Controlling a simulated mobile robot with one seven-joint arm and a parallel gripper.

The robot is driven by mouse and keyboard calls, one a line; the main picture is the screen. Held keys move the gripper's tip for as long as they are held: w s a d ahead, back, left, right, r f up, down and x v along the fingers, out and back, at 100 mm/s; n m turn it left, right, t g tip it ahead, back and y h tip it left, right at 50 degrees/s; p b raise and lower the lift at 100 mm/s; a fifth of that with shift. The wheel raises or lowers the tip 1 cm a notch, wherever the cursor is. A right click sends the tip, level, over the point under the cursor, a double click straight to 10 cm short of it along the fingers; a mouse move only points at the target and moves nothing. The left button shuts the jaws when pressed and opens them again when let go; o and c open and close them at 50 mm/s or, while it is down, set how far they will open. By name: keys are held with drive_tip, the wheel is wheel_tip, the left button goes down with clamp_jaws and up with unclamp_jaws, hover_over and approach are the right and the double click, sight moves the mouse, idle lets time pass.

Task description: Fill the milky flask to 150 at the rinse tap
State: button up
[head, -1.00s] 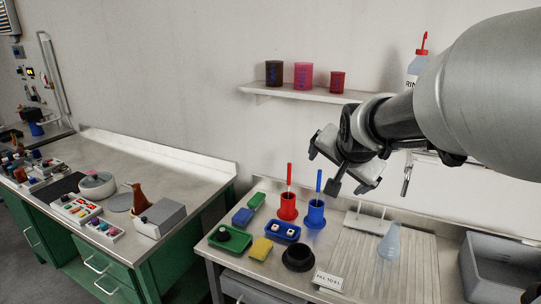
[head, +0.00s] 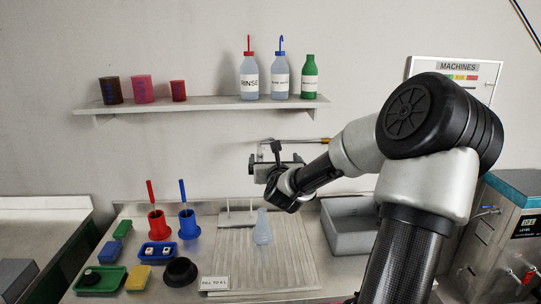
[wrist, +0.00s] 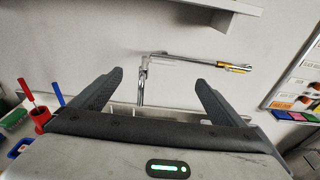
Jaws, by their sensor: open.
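The milky flask (head: 262,228), a pale bluish translucent cone with a narrow neck, stands upright on the ribbed draining board (head: 300,272). Its graduations are too small to read. My gripper (head: 277,152) is open and empty, raised in front of the wall above and behind the flask, apart from it. The tap (head: 310,141), a chrome wall spout with a yellow-brown part at its right end, is partly hidden behind my gripper. In the wrist view the tap (wrist: 185,60) shows beyond my open gripper (wrist: 159,77), its outlet pointing down between the fingers.
A grey basin (head: 345,240) lies right of the board. A red holder (head: 156,224) and a blue holder (head: 189,226) stand left, near several trays. A black ring (head: 181,271) and a FILL TO card (head: 214,283) sit in front. Bottles line the shelf (head: 200,105).

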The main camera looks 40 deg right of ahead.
sight(269, 148)
drive_tip(key=p+x, duration=0.2)
drive_tip(key=x, duration=1.4)
drive_tip(key=shift+w+f, duration=0.2)
drive_tip(key=shift+w, duration=0.05)
drive_tip(key=c, duration=1.1)
drive_tip(key=shift+a+r+m+h+p, duration=0.2)
drive_tip(key=shift+m+h+p, duration=0.1)
drive_tip(key=shift+p, duration=0.2)
drive_tip(key=shift+c, duration=0.2)
drive_tip(key=shift+s+a+m+g+h, duration=0.15)
drive_tip(key=shift+m+g+h, duration=0.3)
drive_tip(key=shift+g, duration=0.25)
drive_tip(key=shift+s+f+m+g+h, duration=0.1)
drive_tip(key=shift+s+m+g+h, duration=0.1)
drive_tip(key=shift+m+g+h, duration=0.65)
drive_tip(key=shift+s, duration=0.15)
drive_tip(key=shift+h, duration=0.3)
